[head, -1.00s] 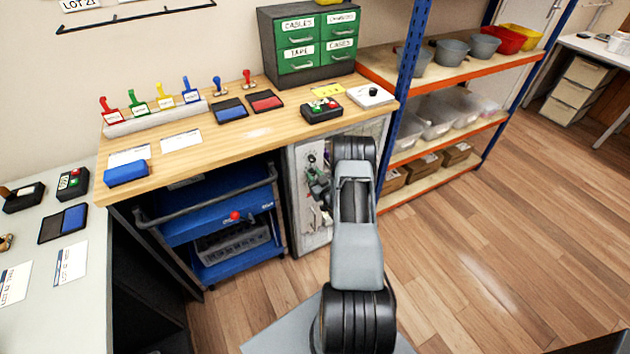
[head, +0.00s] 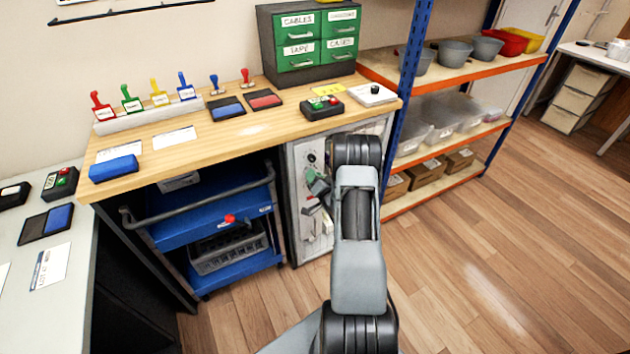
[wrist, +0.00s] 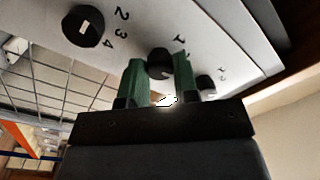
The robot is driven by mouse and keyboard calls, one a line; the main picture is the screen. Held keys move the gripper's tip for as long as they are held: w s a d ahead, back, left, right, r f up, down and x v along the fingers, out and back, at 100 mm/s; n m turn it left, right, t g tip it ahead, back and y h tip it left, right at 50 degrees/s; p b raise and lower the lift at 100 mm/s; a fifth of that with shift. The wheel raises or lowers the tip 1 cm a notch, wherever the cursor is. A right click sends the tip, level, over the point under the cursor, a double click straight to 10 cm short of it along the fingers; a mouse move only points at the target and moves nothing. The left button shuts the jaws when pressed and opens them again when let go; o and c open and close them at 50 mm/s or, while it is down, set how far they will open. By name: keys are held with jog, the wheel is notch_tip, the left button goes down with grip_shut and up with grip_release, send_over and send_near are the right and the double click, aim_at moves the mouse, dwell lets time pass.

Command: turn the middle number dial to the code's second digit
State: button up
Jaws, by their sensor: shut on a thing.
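The middle number dial (wrist: 160,62) is a small black knob on a pale panel (wrist: 215,28). It shows in the wrist view between the two green fingers of my gripper (wrist: 161,80), which is shut on it. A larger black dial (wrist: 84,26) with a white mark and the numbers 2, 3 and 4 is at the upper left. Another black knob (wrist: 206,84) is just right of my gripper. In the head view my gripper (head: 318,184) is at the panel (head: 296,172) under the bench, partly hidden by my arm. The middle dial's setting is unreadable.
The wooden bench (head: 140,176) overhangs the panel. A blue cart (head: 180,233) stands close to its left, and a blue-posted shelf rack (head: 402,98) to its right. A yellow note (head: 328,90) lies on the bench, its writing too small to read. Open floor (head: 500,240) is at right.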

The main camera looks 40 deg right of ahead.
jog(key=shift+m+b, duration=0.3)
jog(key=shift+m, duration=0.6)
jog(key=o, duration=0.9)
jog(key=shift+o, duration=0.2)
jog(key=shift+s, duration=0.1)
jog(key=s+a, duration=0.1)
jog(key=s, duration=1.2)
jog(key=shift+s+a+f+b, duration=0.15)
jog(key=shift+s+a+b, duration=0.15)
jog(key=shift+a, duration=0.1)
